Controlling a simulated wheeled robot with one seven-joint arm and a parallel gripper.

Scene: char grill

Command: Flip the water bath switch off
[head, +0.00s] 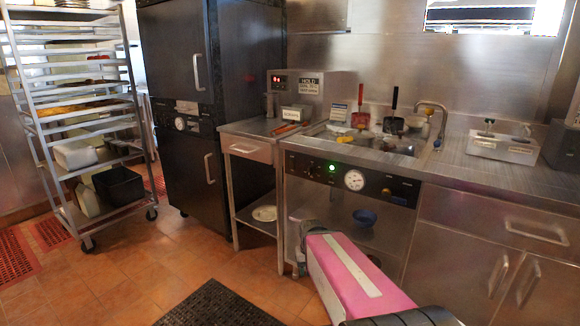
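The water bath (300,192) is a steel counter unit with a sunken basin, where several utensils stand. Its dark front panel (300,164) carries a lit green light (333,167), a round white dial (354,180) and dark controls. The switch itself is too small to make out, so its position is unclear. My pink arm reaches up from the bottom, and my gripper (299,262) is at its far end, low in front of the unit's left side. It is below and apart from the panel. The fingers are too small and partly hidden to read.
A black double-door cabinet (174,60) and a wheeled tray rack (136,160) stand at left. A small steel table (250,150) adjoins the bath. Steel drawers (480,215) are at right. A blue bowl (365,217) sits on the lower shelf. A black mat (215,305) lies on open floor.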

